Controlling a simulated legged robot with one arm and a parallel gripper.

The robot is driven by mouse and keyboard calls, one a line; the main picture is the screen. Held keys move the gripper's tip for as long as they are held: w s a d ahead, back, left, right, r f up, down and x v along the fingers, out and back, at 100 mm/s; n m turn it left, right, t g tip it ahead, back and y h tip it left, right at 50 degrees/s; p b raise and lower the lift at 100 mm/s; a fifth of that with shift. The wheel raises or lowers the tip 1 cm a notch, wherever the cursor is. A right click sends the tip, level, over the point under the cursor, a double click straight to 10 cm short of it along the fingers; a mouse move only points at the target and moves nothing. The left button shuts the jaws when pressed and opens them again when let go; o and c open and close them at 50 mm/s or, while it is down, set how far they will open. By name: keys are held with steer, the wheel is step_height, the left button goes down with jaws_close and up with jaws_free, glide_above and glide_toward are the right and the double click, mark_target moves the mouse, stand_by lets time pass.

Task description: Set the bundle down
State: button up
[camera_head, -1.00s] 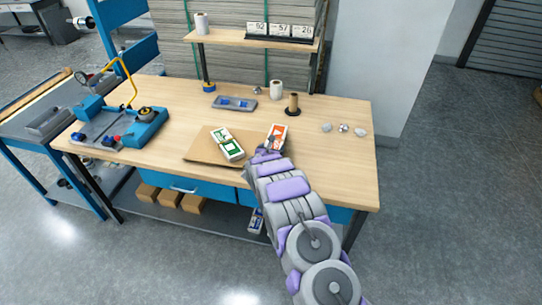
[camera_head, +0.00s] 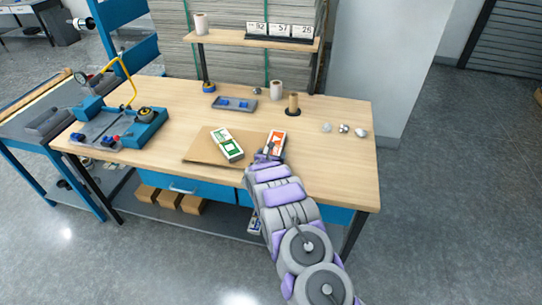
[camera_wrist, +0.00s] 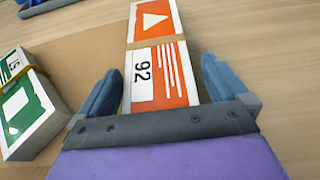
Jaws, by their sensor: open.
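The orange-and-white bundle (camera_head: 275,143) lies on the wooden bench top at the right edge of a brown sheet. In the wrist view the bundle (camera_wrist: 158,60) has a tan band around it, a white triangle and the number 92. My gripper (camera_wrist: 160,85) is open, with one blue-grey finger on each side of the bundle's near end. A gap shows at the right finger; the left finger is close to the bundle's edge, and I cannot tell if it touches. In the head view my gripper (camera_head: 266,158) is at the bundle's near end, partly hidden by my arm.
A green-and-white bundle (camera_head: 227,145) lies on the brown sheet (camera_head: 198,149) to the left; it also shows in the wrist view (camera_wrist: 28,105). A blue device (camera_head: 147,127) stands at the left. A grey tray (camera_head: 234,104), rolls and small lumps are behind. The bench's right front is clear.

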steer(key=p+v, duration=0.1)
steer(key=v, duration=0.9)
steer(key=shift+s+a+r+p, duration=0.15)
steer(key=shift+r+p, duration=0.05)
steer(key=shift+p, duration=0.15)
steer(key=shift+v, duration=0.8)
